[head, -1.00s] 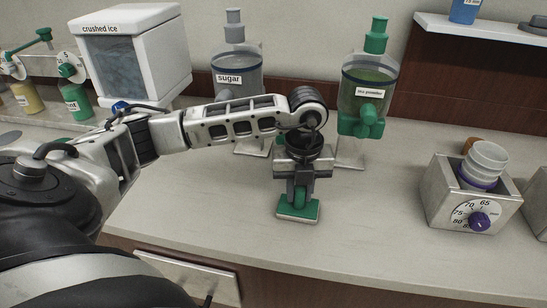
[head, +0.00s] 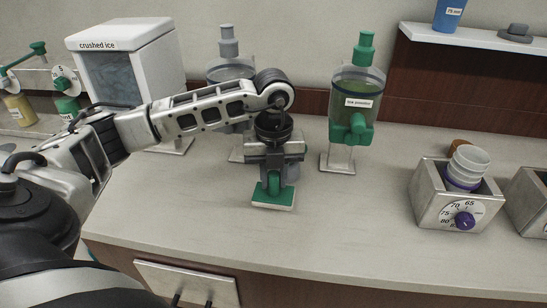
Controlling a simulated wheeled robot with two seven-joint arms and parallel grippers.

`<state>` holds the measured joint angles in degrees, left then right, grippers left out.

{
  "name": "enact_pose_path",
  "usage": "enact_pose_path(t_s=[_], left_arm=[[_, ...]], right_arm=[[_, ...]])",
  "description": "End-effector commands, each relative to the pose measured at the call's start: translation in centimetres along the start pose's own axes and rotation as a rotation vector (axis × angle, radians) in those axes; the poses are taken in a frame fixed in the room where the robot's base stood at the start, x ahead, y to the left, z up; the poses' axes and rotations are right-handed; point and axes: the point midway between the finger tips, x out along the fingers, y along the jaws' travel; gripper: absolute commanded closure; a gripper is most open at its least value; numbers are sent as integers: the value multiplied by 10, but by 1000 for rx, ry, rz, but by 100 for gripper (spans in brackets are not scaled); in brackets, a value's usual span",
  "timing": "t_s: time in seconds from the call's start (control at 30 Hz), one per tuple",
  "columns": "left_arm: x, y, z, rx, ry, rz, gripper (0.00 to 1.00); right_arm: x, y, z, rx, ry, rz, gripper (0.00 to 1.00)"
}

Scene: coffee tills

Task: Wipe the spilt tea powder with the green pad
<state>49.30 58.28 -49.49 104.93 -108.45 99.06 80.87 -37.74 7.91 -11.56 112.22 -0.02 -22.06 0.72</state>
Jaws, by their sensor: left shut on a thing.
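The green pad (head: 273,197) is a flat green block with a pale underside and a green grip on top. My left gripper (head: 274,178) points down and is shut on the pad's grip. The pad is at or just above the counter; I cannot tell whether it touches. The tea powder dispenser (head: 355,108), green-topped with a label, stands on the counter to the right of the gripper. No spilt powder can be made out on the visible counter; the arm and pad hide some of it. My right gripper is not in view.
A sugar dispenser (head: 229,68) stands behind my left arm, partly hidden. A crushed ice box (head: 128,75) is at the back left. A metal dial box (head: 458,196) with stacked cups stands at right. The counter's front middle (head: 340,225) is clear.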

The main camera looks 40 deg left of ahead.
Motion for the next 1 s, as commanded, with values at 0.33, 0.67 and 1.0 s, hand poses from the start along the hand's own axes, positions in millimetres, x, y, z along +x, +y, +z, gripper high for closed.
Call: enact_pose_path(t_s=[0.33, 0.67, 1.0], left_arm=[[-29, 1, 0, -3, -1, -1, 98], [-30, 1, 0, -3, -1, -1, 98], [-30, 0, -1, 30, -1, -1, 98]], right_arm=[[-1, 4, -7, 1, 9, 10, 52], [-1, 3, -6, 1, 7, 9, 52], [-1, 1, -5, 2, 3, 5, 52]])
